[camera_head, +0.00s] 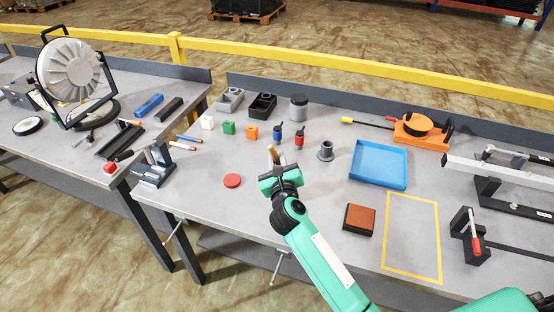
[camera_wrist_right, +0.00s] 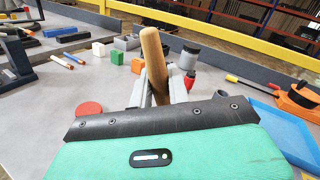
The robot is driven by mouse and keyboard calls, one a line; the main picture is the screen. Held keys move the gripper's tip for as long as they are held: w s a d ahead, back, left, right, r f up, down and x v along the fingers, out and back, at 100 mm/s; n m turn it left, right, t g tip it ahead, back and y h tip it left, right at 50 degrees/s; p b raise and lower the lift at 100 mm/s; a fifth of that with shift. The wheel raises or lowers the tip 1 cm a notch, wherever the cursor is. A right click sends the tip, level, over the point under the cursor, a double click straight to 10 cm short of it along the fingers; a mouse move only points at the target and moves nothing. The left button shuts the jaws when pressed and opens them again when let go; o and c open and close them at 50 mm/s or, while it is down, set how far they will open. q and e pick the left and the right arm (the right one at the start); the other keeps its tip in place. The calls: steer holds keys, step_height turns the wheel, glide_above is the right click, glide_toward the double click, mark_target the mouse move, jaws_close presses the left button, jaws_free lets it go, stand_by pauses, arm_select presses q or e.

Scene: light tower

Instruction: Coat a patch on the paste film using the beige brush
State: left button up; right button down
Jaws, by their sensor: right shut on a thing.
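My right gripper (camera_head: 276,170) is above the middle of the bench and shut on the beige brush (camera_head: 271,152). In the right wrist view the brush's tan, round handle (camera_wrist_right: 153,62) stands up, slightly tilted, between the fingers (camera_wrist_right: 160,88). Its lower end is hidden behind the gripper body. I cannot tell for sure which thing is the paste film; a dark block with a reddish-brown top (camera_head: 359,219) lies on the bench to the right of the gripper, apart from it. My left gripper is not in view.
A blue tray (camera_head: 379,164) and a yellow-outlined rectangle (camera_head: 412,237) are at right. A red disc (camera_head: 232,181) lies left of the gripper. Small coloured blocks (camera_head: 229,127), two small bottles (camera_head: 299,137) and a grey jar (camera_head: 299,105) stand behind. The yellow outline is empty.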

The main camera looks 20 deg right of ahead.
steer(key=shift+f+b, duration=0.45)
steer(key=shift+f, duration=0.2)
stand_by(0.5)
steer(key=shift+f, duration=0.15)
stand_by(1.3)
step_height(320, 180, up, 7)
steer(key=p, duration=0.8)
steer(key=shift+r, duration=0.2)
steer(key=shift+f, duration=0.1)
stand_by(0.4)
